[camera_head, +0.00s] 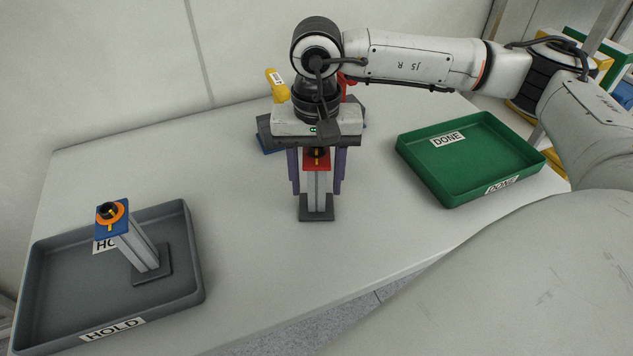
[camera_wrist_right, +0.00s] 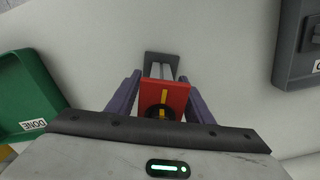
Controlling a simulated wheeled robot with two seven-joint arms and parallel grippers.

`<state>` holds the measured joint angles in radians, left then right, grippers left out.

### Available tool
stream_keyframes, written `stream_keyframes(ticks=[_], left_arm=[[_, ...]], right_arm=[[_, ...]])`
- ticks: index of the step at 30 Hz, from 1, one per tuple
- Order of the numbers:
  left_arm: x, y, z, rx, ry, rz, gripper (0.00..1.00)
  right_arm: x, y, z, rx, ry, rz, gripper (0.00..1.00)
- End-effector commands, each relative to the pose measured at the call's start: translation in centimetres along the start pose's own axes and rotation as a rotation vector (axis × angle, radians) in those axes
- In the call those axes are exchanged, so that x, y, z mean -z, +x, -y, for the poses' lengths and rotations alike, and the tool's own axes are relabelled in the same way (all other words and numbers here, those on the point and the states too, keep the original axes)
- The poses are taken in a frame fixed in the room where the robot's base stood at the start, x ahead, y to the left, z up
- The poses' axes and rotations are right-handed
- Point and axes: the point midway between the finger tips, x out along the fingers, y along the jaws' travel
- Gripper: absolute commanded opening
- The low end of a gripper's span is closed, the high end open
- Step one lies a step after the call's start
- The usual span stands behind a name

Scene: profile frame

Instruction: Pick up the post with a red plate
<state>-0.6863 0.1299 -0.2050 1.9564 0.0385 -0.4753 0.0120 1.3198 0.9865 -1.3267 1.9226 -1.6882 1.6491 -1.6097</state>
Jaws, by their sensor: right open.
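The post with a red plate (camera_head: 317,193) stands upright on its dark square base near the middle of the table. Its red plate (camera_wrist_right: 165,97) carries a black ring with a yellow mark and shows large in the right wrist view. My right gripper (camera_head: 316,178) is open and points down over the post, with one purple finger on each side of it. In the right wrist view (camera_wrist_right: 158,90) the fingers flank the red plate; whether they touch it I cannot tell. My left gripper is not in view.
A grey HOLD tray (camera_head: 25,290) at front left holds a post with a blue plate (camera_head: 113,225) and orange ring. A green DONE tray (camera_head: 470,190) at right is empty. A yellow item (camera_head: 277,85) stands behind my right gripper, partly hidden. The table between the trays is mostly clear.

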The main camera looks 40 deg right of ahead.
Motion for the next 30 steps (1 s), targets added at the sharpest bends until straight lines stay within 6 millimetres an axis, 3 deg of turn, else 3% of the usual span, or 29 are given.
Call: stream_keyframes(ticks=[8,16,25,30], left_arm=[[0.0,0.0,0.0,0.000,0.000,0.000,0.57],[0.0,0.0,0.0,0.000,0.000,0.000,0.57],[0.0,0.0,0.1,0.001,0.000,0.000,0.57],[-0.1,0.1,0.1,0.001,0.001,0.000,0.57]], right_arm=[[0.0,0.4,0.0,0.000,0.001,0.000,0.47],[0.0,0.4,0.0,0.000,0.001,0.000,0.01],[0.1,-0.2,0.1,0.003,0.001,-0.003,0.00],[0.1,-2.7,0.1,0.006,0.001,-0.005,0.00]])
